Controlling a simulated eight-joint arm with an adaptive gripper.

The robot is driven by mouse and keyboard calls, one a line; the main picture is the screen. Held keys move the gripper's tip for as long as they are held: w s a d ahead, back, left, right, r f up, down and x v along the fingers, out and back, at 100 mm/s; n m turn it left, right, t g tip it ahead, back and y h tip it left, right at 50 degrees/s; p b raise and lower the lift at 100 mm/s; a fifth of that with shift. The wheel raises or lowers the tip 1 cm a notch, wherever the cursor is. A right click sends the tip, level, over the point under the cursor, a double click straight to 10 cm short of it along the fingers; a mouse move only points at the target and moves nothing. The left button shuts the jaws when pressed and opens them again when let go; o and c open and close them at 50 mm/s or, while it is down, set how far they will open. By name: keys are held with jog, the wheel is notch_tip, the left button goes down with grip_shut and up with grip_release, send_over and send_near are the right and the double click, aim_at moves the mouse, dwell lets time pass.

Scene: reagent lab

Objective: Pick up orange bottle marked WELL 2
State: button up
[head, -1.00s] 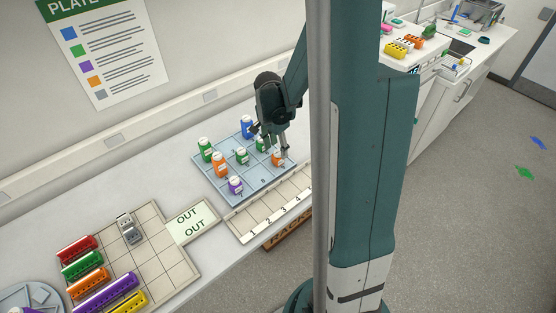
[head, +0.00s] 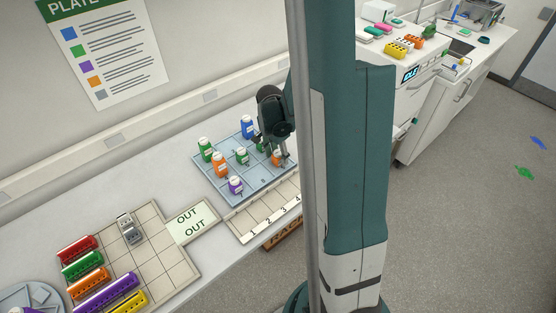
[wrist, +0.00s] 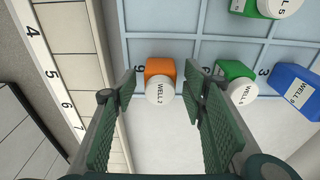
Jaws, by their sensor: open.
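The orange bottle marked WELL 2 (wrist: 160,84) has a white cap and stands on the blue grid tray (wrist: 160,20) near the number 9 in the wrist view. In the head view the orange bottle (head: 277,158) is partly hidden by my gripper. My gripper (wrist: 163,85) is open, with one finger on each side of the bottle in the picture. The right finger appears very close to it; whether it touches I cannot tell. In the head view my gripper (head: 284,160) points down at the tray's right side.
A green bottle (wrist: 235,78) stands just right of the orange one, with a blue bottle (wrist: 294,86) beyond it. Another orange bottle (head: 220,165) and a purple bottle (head: 235,185) stand on the tray's left. A numbered pale rack (head: 262,216) lies along its front.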

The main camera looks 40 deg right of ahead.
aim_at(278, 152)
jog(key=shift+c, duration=0.7)
jog(key=c, duration=0.9)
jog(key=shift+o, duration=0.2)
jog(key=shift+r, duration=0.2)
jog(key=shift+r, duration=4.85)
